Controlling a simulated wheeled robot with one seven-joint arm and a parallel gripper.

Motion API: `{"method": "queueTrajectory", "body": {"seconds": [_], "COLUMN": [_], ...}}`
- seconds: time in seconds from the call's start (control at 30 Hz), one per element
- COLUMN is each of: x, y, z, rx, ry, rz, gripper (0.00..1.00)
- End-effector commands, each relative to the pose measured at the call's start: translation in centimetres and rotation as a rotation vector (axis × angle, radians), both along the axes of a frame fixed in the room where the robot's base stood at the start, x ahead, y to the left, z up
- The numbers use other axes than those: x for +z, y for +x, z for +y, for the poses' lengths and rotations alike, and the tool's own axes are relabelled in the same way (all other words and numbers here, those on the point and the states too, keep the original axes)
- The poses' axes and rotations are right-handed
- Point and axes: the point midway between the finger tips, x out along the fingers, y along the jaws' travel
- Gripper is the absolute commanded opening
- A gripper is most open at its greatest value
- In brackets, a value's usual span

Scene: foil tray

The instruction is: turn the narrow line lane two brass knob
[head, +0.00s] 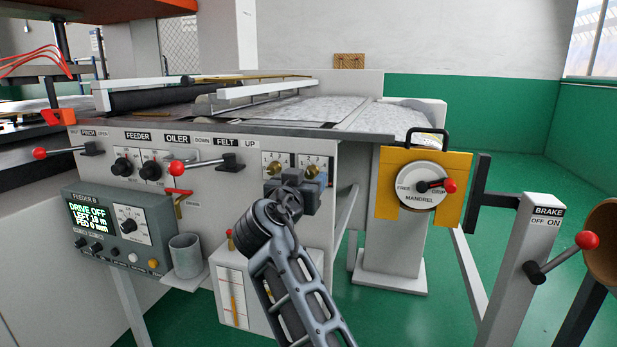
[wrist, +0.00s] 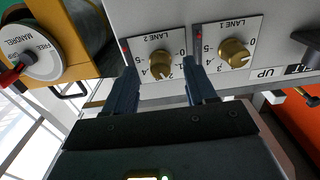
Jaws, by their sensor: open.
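The lane two brass knob (wrist: 160,64) sits on a white plate marked "LANE 2" with a number scale, in the wrist view. In the head view it (head: 311,171) is the right one of two brass knobs, partly covered by my gripper. My gripper (wrist: 159,70) is open. In the wrist view its two dark fingers appear on either side of the lane two knob, with nothing gripped. Whether the fingers touch the knob, I cannot tell. In the head view my gripper (head: 297,183) is in front of the panel, just below the knobs.
The lane one brass knob (wrist: 235,53) is close beside, with its own scale plate. The yellow mandrel plate (head: 387,183) with a red-tipped handle is to the right in the head view. The red-ended oiler lever (head: 178,167) and black feeder knobs (head: 150,171) are to the left.

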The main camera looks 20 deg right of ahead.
Motion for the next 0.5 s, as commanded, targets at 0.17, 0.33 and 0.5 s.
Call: {"method": "queueTrajectory", "body": {"seconds": [0.17,0.33,0.5], "x": [0.0,0.0,0.0], "y": [1.3,1.6,1.6], "z": [-1.0,-1.2,-1.2], "rx": [0.000,0.001,0.001], "ry": [-0.001,-0.001,-0.001], "rz": [0.001,-0.001,-0.001], "gripper": [0.56,0.56,0.55]}}
